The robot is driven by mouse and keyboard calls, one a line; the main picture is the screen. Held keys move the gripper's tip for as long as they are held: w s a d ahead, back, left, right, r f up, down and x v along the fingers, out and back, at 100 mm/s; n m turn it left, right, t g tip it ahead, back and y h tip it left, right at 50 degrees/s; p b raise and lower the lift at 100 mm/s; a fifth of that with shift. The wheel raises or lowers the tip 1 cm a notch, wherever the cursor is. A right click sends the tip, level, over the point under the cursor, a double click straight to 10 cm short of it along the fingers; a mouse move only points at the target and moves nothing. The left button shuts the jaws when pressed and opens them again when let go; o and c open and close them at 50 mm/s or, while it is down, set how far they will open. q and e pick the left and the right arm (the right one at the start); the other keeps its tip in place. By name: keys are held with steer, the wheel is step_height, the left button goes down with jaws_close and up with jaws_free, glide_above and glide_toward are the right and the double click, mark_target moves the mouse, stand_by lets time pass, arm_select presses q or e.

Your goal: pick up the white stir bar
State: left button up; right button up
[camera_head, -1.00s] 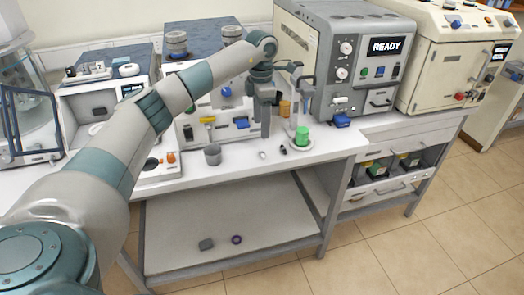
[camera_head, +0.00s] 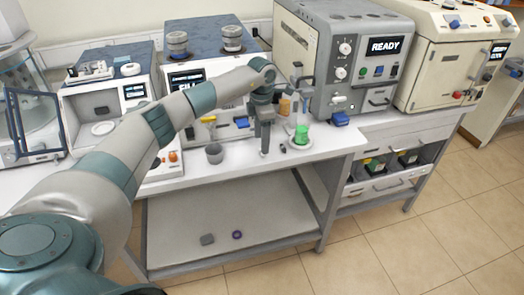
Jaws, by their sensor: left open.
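My left gripper (camera_head: 264,152) points down at the white bench top (camera_head: 232,168), with its fingertips close to the surface near the front edge. It is open, though its fingers overlap from this angle. The white stir bar, seen earlier as a small pale piece on the bench, is not visible now; the gripper covers that spot. A small dark piece (camera_head: 283,148) lies just right of the fingertips. My right gripper is not in view.
A grey cup (camera_head: 214,153) stands left of the gripper. A stand with a green item (camera_head: 301,135) is close on the right. An orange container (camera_head: 284,107) and instruments, including one reading READY (camera_head: 385,46), stand behind. The bench front is mostly clear.

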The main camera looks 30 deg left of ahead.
arm_select(q)
step_height(320, 180, down, 3)
steer(key=shift+s+d+r+p, duration=0.1)
steer(key=shift+d+p, duration=0.05)
steer(key=shift+p, duration=0.65)
steer(key=shift+f, duration=0.5)
steer(key=c, duration=1.1)
